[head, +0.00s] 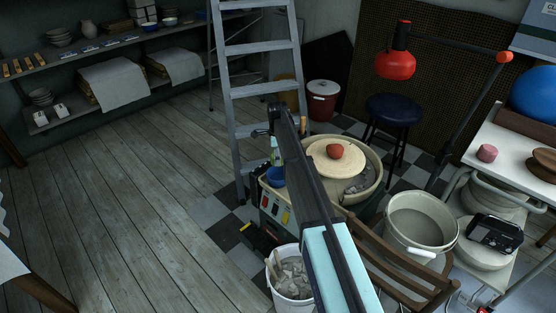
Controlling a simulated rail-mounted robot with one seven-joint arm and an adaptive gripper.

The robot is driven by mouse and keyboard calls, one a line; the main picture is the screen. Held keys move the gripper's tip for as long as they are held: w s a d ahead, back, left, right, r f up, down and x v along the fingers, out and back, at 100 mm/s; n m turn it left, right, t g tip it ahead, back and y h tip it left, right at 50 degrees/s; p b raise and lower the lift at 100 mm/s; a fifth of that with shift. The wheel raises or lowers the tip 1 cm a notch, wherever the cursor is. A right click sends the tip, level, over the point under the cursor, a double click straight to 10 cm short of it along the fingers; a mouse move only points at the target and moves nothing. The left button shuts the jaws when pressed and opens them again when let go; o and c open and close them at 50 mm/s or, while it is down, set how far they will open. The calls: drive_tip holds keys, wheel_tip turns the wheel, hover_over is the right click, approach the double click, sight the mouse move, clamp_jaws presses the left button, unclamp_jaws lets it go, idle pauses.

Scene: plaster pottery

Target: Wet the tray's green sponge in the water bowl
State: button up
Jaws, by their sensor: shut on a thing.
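My arm runs up the middle of the head view, and its far end stands in front of the ladder. A blue bowl (275,177) stands on the left side of the pottery wheel's housing, below my gripper in the picture. Whether it holds water I cannot tell. I cannot make out the green sponge or its tray; my arm hides part of the wheel area.
The pottery wheel (352,166) bears a reddish clay lump (335,151). A metal ladder (262,88) rises behind. A white bucket (292,289), a wooden chair (412,285) and a large pail (420,225) crowd the front. The left floor is clear.

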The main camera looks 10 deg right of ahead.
drive_tip(key=shift+f+b, duration=1.7)
drive_tip(key=shift+f, duration=2.5)
drive_tip(key=shift+r+p, duration=0.2)
drive_tip(key=shift+p, duration=0.1)
drive_tip(key=shift+r+p, duration=2.35)
drive_tip(key=shift+r, duration=0.85)
drive_tip(key=shift+r+p, duration=1.5)
drive_tip(key=shift+r, duration=0.5)
